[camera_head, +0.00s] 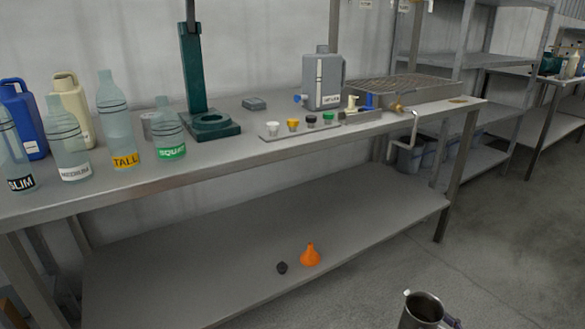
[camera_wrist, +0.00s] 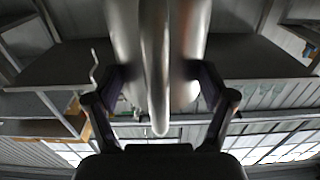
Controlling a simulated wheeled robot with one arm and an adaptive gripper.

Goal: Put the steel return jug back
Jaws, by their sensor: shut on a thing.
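The steel jug (camera_head: 423,308) is at the bottom right of the head view, in front of the bench and above the floor. It looks roughly upright, with its open mouth showing; its lower part is cut off by the frame edge. My gripper (camera_head: 452,322) shows only in part at the jug's right side. In the wrist view the jug's shiny body and handle (camera_wrist: 156,60) fill the upper middle, and my gripper (camera_wrist: 157,80) is shut on the jug, its two dark fingers on either side. Whether the jug holds liquid cannot be seen.
The bench top (camera_head: 240,160) carries several bottles, a green stand (camera_head: 205,120), a grey canister (camera_head: 323,80), a strip of coloured caps and a grated tray (camera_head: 400,90). An orange funnel (camera_head: 310,256) and dark knob (camera_head: 282,268) are on the lower shelf. Floor at right is clear.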

